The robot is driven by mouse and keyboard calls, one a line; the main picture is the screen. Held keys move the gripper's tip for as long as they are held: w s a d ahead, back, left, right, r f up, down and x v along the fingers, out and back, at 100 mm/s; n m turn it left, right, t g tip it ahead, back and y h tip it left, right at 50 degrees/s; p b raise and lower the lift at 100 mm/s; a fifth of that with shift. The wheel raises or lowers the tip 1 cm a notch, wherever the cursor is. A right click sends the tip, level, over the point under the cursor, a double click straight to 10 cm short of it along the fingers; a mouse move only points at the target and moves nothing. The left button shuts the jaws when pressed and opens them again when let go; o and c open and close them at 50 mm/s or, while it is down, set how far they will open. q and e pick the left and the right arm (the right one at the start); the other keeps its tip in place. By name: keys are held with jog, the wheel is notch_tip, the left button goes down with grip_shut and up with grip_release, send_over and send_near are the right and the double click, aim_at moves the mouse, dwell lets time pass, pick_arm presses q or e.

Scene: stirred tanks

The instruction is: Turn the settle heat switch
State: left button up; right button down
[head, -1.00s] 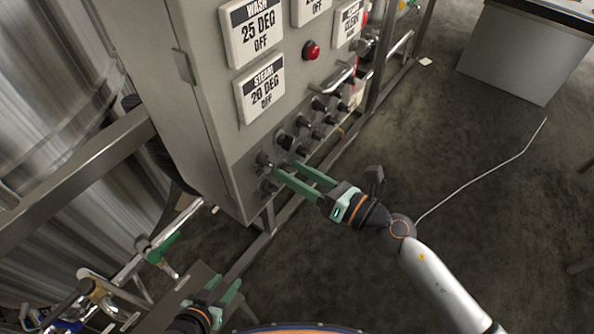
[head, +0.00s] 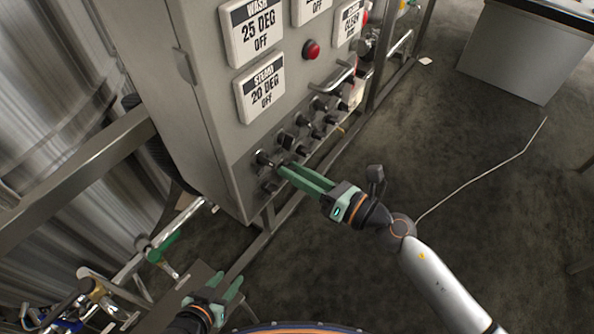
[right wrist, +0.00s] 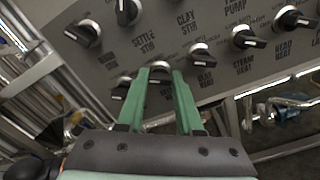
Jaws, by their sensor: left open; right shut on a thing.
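The settle heat switch (right wrist: 160,68) is a black knob on a pale round collar in the lower row of the grey panel, below the "SETTLE STIR" label. Its own label is hidden by my gripper. My right gripper (head: 284,171) is shut on this knob; in the right wrist view its green fingers (right wrist: 160,84) lie on either side of it. In the head view the fingers hide the knob. My left gripper (head: 231,288) is open and empty at the bottom, away from the panel.
Other black knobs sit close by, one to the left (right wrist: 122,88) and one to the right (right wrist: 200,52). A red button (head: 311,50) and a metal handle (head: 332,77) are higher on the cabinet. Pipes with a green valve handle (head: 163,247) stand lower left.

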jog(key=shift+m, duration=0.3)
jog(key=shift+m+p, duration=2.35)
jog(key=shift+m, duration=1.15)
jog(key=c, duration=0.6)
grip_release()
jog(key=shift+o, duration=0.2)
